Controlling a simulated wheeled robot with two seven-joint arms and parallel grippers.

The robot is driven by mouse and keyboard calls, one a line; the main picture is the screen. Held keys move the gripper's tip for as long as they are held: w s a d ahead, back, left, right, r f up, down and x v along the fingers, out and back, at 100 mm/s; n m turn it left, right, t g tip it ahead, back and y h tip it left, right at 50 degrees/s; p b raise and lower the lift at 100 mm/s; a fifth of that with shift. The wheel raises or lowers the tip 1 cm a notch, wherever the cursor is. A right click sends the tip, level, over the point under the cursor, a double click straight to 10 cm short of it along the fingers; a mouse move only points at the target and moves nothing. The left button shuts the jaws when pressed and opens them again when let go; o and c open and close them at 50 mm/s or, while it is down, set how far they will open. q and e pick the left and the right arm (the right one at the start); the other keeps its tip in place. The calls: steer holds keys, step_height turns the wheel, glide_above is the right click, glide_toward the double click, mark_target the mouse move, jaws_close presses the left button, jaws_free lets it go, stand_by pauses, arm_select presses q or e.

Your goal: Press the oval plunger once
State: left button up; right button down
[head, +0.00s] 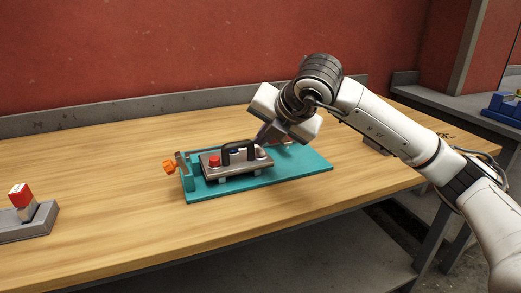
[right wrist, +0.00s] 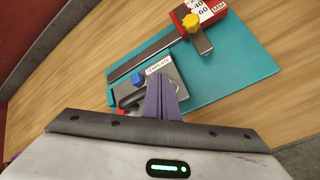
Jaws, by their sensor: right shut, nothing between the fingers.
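A grey fixture plate (head: 215,174) with a black arched handle (head: 240,147) sits on a teal base (head: 313,167). I cannot tell which part is the oval plunger. My right gripper (head: 264,138) points down just behind the handle's right side. In the right wrist view its purple fingers (right wrist: 165,92) are shut and empty over the plate, beside the handle (right wrist: 132,97) and a blue knob (right wrist: 137,80). Contact cannot be told. My left gripper is not in view.
An orange knob (head: 169,167) sticks out at the base's left end. A red scale block (right wrist: 205,12) and yellow knob (right wrist: 190,22) show in the right wrist view. A grey block with a red-topped switch (head: 20,196) stands far left. The wooden table (head: 110,160) between is clear.

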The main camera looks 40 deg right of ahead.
mark_target(263, 152)
steer(key=shift+f+b, duration=0.45)
stand_by(0.3)
steer(key=shift+r, duration=0.2)
steer(key=shift+r+p, duration=0.5)
steer(key=shift+r, duration=0.15)
steer(key=shift+r+p, duration=1.7)
steer(key=shift+r, duration=0.9)
steer(key=shift+f, duration=0.1)
